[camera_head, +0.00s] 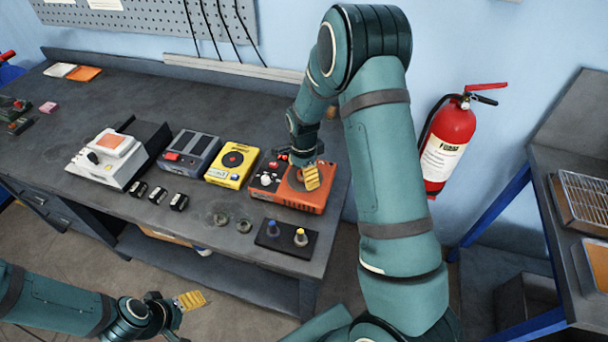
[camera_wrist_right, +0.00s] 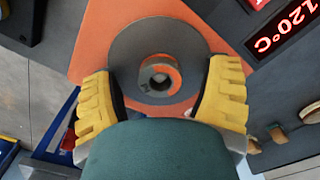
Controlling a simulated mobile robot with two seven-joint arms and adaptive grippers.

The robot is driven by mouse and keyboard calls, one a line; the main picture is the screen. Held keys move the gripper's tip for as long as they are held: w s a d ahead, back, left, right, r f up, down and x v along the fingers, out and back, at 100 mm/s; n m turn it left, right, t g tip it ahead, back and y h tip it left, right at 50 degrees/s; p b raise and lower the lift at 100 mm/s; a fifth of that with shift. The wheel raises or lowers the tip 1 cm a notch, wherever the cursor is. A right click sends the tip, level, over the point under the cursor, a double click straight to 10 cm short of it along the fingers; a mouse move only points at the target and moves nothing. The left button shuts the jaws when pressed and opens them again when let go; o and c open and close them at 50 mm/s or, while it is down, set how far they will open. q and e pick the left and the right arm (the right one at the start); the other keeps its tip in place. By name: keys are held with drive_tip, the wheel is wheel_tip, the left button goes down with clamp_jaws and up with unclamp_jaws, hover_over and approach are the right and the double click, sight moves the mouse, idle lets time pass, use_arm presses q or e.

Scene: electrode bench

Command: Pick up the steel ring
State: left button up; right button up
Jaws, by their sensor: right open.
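A small steel ring (camera_wrist_right: 157,76) lies on the round grey plate (camera_wrist_right: 128,50) of an orange heater (camera_wrist_right: 95,37), seen in the right wrist view. My right gripper (camera_wrist_right: 160,82) is open, with one yellow finger on each side of the ring and a gap to both. In the head view my right gripper (camera_head: 304,172) is over the orange heater (camera_head: 312,201) and hides the ring there. Two more grey rings (camera_head: 220,219) (camera_head: 244,226) lie on the bench's front part. My left gripper (camera_head: 186,301) is low, in front of the bench, empty; its opening is unclear.
A red display (camera_wrist_right: 278,38) reads 120°C beside the heater. A yellow device (camera_head: 231,165) and a grey device (camera_head: 188,151) stand left of it. A black pad (camera_head: 286,238) with two small knobbed posts lies in front. A fire extinguisher (camera_head: 447,145) hangs right of the bench.

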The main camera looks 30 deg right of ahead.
clamp_jaws()
